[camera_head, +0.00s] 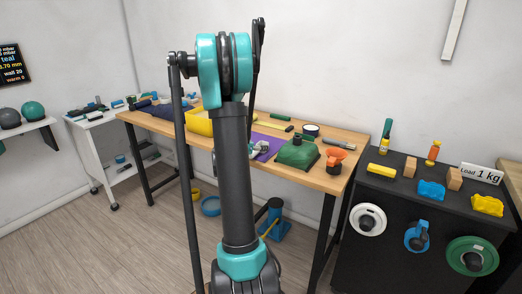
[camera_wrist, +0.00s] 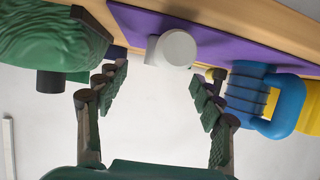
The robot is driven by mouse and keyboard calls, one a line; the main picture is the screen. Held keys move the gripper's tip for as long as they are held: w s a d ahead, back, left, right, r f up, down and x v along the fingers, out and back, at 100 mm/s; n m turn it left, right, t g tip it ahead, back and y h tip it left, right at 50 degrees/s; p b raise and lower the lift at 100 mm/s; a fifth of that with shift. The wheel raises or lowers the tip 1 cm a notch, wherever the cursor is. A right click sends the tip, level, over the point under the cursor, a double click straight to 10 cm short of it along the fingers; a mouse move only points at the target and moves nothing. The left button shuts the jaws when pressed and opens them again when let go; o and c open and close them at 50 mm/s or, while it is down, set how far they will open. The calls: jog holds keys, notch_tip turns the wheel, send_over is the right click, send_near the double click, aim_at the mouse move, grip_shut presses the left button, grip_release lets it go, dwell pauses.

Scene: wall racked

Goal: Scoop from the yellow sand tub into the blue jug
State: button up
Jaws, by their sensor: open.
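The yellow tub (camera_head: 198,122) stands on the wooden table, left of and partly behind my arm in the head view; its contents are not visible. A blue jug with a looped handle (camera_wrist: 292,105) is at the right in the wrist view, by the purple mat, and looks upside down because the view is inverted. A yellow shape (camera_wrist: 268,128) shows behind it, perhaps the tub. My gripper (camera_wrist: 160,88) is open and empty, with a white cylinder (camera_wrist: 172,48) on the mat beyond its fingertips. I cannot make out a scoop.
The purple mat (camera_head: 268,143) lies mid-table. A green lumpy object (camera_head: 297,153) and an orange funnel-like piece (camera_head: 336,157) are at the table's right. A dark cabinet (camera_head: 400,195) with blocks on top stands further right. A blue stand (camera_head: 276,225) is on the floor.

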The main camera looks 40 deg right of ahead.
aim_at(261, 144)
jog(key=x, duration=0.5)
jog(key=shift+w, duration=0.15)
jog(key=shift+c, duration=0.3)
jog(key=c, duration=1.3)
jog(key=shift+r, duration=0.2)
